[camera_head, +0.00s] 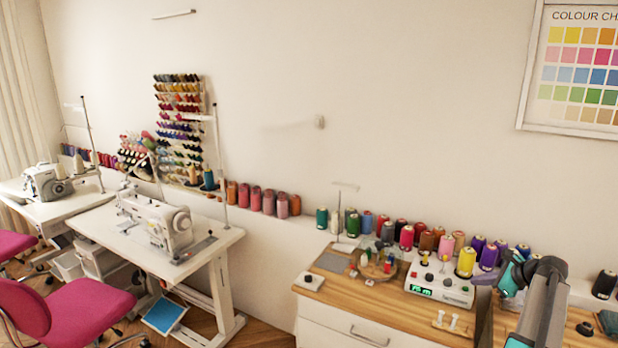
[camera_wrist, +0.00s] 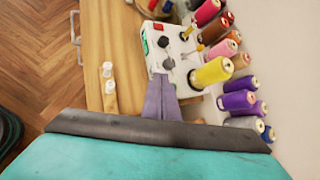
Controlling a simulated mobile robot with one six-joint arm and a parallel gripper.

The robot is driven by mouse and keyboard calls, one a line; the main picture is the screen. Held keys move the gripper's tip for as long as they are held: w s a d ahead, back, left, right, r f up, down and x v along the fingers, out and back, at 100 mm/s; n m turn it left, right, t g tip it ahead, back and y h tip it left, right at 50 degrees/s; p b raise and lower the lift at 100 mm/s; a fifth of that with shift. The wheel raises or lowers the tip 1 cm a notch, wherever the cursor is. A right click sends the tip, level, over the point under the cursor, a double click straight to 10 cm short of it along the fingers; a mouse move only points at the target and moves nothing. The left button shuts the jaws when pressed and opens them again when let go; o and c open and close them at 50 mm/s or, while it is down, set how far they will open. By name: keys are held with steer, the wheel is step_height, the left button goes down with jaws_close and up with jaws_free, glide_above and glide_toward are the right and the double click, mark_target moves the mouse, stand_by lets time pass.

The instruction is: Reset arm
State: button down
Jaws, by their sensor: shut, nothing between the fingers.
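My gripper (camera_wrist: 160,84) shows in the wrist view as two grey-purple fingers pressed together, with nothing between them. Its fingertips appear in front of the near end of a white control box (camera_wrist: 158,62) with knobs and a green display. I cannot tell whether they touch it. In the head view my arm (camera_head: 541,308) rises at the lower right, beside the right end of the same white box (camera_head: 437,293).
Two small white pegs (camera_wrist: 107,78) stand on the wooden worktop (camera_head: 385,317). A sewing table (camera_head: 209,245) and pink chair (camera_head: 75,312) are at left.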

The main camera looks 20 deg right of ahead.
steer(key=w+a+f+n+g+y, duration=0.1)
steer(key=w+a+f+n+g, duration=0.25)
steer(key=a, duration=0.75)
steer(key=w+a+f+n, duration=0.3)
steer(key=a+f+n, duration=0.3)
steer(key=a, duration=0.5)
steer(key=w+a+f+n+g+y, duration=0.15)
steer(key=w+a+f+n, duration=0.35)
steer(key=a, duration=0.6)
steer(key=s+a+f+n+g+h, duration=0.15)
steer(key=s+a+f+n, duration=0.3)
steer(key=a, duration=0.65)
steer(key=s+a+f+n+g+h, duration=0.1)
steer(key=s+a+f+n+g, duration=0.2)
steer(key=a+n, duration=0.5)
steer(key=s+a+f+n+h, duration=0.1)
steer(key=s+a+f+n, duration=0.3)
steer(key=a, duration=0.9)
steer(key=s+f+g+b, duration=0.2)
steer(key=s+f+g, duration=0.1)
steer(key=s+f, duration=0.8)
steer(key=s+f+g+b, duration=0.2)
steer(key=s+f+g, duration=0.1)
steer(key=s+f, duration=0.8)
steer(key=s, duration=0.4)
steer(key=shift+s+d+f+m, duration=0.2)
steer(key=shift+s+d+m, duration=0.15)
steer(key=shift+d+m, duration=0.05)
